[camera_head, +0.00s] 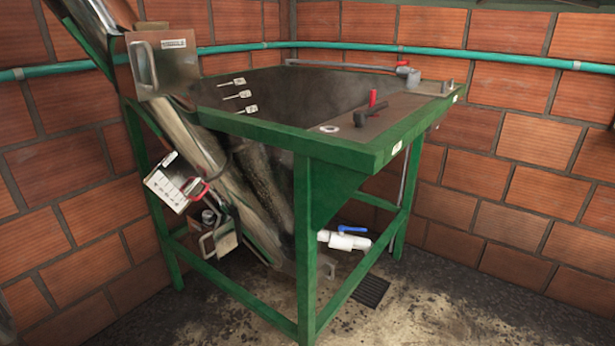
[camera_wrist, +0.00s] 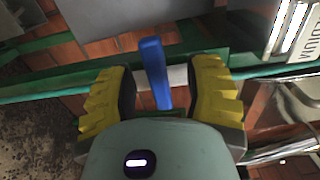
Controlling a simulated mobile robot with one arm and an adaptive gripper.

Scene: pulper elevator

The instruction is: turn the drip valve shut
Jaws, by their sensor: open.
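A blue valve lever (camera_wrist: 155,74) stands between the two yellow-padded fingers of my gripper (camera_wrist: 161,82) in the wrist view. The gripper is open, with a gap visible on each side of the lever. My gripper does not show in the head view. There, a white pipe valve (camera_head: 343,240) with a blue lever (camera_head: 352,230) sits low under the green-framed hopper. I cannot tell whether it is the valve in the wrist view.
The green frame (camera_head: 306,250) surrounds the hopper (camera_head: 300,95), with red-handled controls (camera_head: 372,98) on its top plate. A slanted chute (camera_head: 215,165) runs along its left. A teal pipe (camera_head: 500,59) follows the brick walls. A floor drain (camera_head: 371,290) lies below the white valve. Floor at lower right is clear.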

